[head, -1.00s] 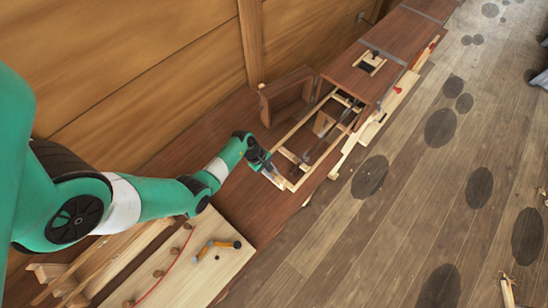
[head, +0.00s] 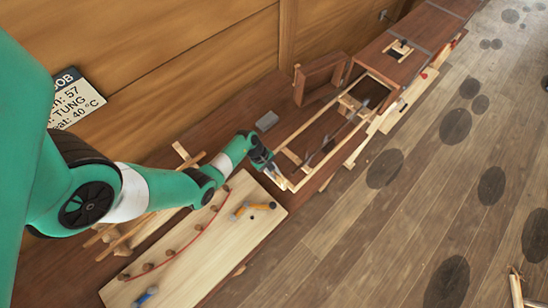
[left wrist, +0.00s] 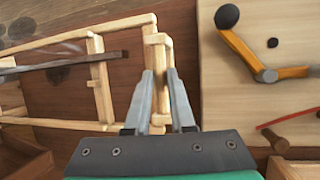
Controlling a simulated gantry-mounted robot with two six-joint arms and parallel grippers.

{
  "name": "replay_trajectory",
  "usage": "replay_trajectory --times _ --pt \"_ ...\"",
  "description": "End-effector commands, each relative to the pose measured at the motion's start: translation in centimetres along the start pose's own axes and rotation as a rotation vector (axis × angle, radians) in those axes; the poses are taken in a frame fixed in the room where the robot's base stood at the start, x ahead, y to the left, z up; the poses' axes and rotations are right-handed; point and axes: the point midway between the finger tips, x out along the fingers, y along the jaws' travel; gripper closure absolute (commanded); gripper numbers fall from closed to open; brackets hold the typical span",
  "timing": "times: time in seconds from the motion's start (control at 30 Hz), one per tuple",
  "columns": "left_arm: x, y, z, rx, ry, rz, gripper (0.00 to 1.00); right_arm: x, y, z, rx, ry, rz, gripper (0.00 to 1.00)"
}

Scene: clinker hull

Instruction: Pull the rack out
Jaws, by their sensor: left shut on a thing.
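The rack (head: 307,128) is a pale wooden ladder-like frame. It sticks far out of the open end of a long brown wooden box (head: 388,67), and its inner end is hidden inside. A dark strip (left wrist: 62,62) lies along the rack. My left gripper (head: 273,171) is at the rack's near end. In the left wrist view, the fingers of my left gripper (left wrist: 163,88) are on either side of the pale end bar of the rack (left wrist: 158,42) and shut on it. My right gripper is not in view.
A brown door (head: 320,76) stands open at the box mouth by the wall. A small grey block (head: 267,121) lies on the brown bench. A pale board (head: 215,250) with pegs, a red line and an orange-handled tool (head: 247,208) is near my left arm.

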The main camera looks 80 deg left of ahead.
Motion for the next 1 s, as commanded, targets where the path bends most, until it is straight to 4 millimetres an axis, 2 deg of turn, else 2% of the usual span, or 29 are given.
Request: replay_trajectory --times 0.2,0.23,0.37,0.4,0.73,0.87,1.0 --pt "0.0 0.0 0.0 0.0 0.0 -0.001 1.0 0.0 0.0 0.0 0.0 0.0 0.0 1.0" --pt "0.0 0.0 0.0 0.0 0.0 -0.001 0.74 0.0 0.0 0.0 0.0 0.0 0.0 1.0" --pt "0.0 0.0 0.0 0.0 0.001 0.0 0.51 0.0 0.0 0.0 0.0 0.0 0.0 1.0" --pt "0.0 0.0 0.0 0.0 0.001 0.0 0.48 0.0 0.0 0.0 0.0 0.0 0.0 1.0" --pt "-0.5 0.0 0.0 -0.001 0.001 0.0 0.48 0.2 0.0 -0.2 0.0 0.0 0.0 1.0" --pt "-2.6 0.1 0.1 -0.001 0.002 0.003 0.48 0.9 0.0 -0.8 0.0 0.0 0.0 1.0" --pt "-6.0 0.1 0.1 -0.002 0.003 0.004 0.48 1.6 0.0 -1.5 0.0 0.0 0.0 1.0"
